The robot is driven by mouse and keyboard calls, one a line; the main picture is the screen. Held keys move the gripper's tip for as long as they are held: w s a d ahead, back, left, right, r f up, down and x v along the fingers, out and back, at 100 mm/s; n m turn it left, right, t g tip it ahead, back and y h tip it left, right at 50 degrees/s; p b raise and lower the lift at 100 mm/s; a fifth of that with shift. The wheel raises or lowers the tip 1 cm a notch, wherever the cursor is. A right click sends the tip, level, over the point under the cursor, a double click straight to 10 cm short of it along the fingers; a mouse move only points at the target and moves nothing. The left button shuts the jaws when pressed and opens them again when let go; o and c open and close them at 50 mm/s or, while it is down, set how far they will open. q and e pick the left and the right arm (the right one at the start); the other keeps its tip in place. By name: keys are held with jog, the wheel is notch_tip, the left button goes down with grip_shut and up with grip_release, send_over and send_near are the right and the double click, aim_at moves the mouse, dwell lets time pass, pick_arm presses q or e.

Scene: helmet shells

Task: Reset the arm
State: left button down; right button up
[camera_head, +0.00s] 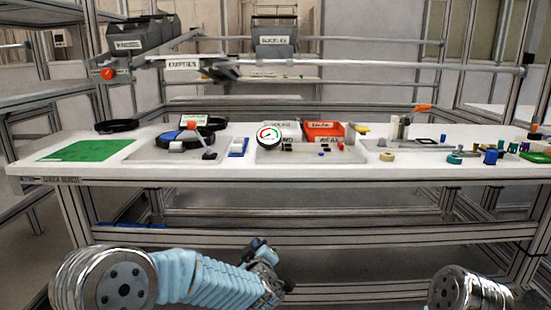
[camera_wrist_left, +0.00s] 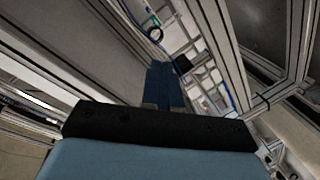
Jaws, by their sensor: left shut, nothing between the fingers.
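My left arm (camera_head: 210,278) comes in from the lower left, below the front edge of the bench. Its gripper (camera_head: 260,248) is in front of the bench frame, apart from the worktop. In the left wrist view the two blue fingers (camera_wrist_left: 164,86) are together with nothing between them. Of my right arm only a rounded silver joint (camera_head: 465,290) shows at the lower right; its gripper is out of view.
The white bench (camera_head: 130,168) carries a green mat (camera_head: 85,150), a black and blue round part (camera_head: 184,138), a gauge (camera_head: 269,137), a red bin (camera_head: 324,132) and small coloured parts at right. Metal rails run below the worktop, close to the left gripper.

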pick_arm(q)
jog(key=s+a+f+m+g+h, duration=0.1)
jog(key=s+a+f+m+g, duration=0.15)
jog(key=f, duration=0.45)
jog(key=s+a+f+m+g+h, duration=0.1)
jog(key=s+f+g, duration=0.15)
jog(key=f, duration=0.55)
jog(key=s+a+f+m+g+h+p, duration=0.25)
jog(key=s+f+g, duration=0.25)
jog(key=s+f, duration=1)
jog(key=s+f+m+g, duration=0.1)
jog(key=s+g, duration=0.1)
jog(key=s, duration=0.5)
jog(key=s+f+m+g+h, duration=0.1)
jog(key=s+g, duration=0.2)
jog(key=s, duration=0.5)
jog(key=shift+s+a+f, duration=0.25)
jog(key=shift+a+f, duration=0.05)
